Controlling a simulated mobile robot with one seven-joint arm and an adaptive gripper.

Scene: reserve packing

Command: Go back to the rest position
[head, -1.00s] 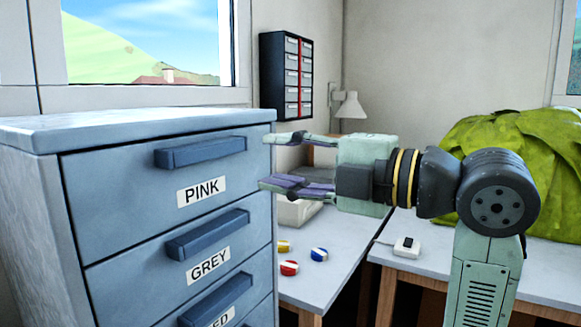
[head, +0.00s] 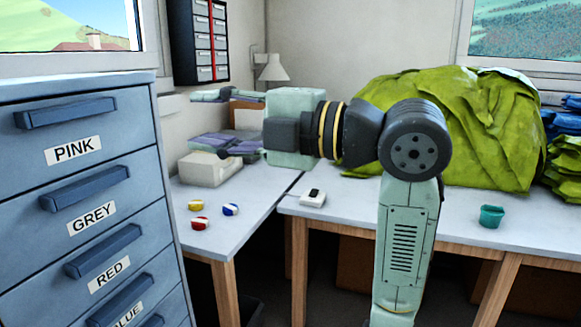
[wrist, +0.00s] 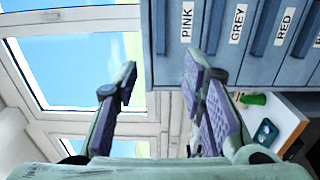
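My gripper (head: 212,118) is raised in front of me in the head view, pointing left, above the back table and to the right of the blue drawer cabinet (head: 60,180). Its purple-padded fingers stand wide apart, and nothing is between them. In the wrist view my gripper (wrist: 160,95) also shows open and empty, with the window and the cabinet beyond it. The cabinet drawers in view, labelled PINK, GREY, RED and BLUE, look shut.
Red, blue and yellow striped small objects (head: 200,223) lie on the left table (head: 215,243). A white box (head: 208,172) stands behind them. On the right table are a small white device (head: 312,198), a green heap (head: 450,125) and a teal cup (head: 491,216).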

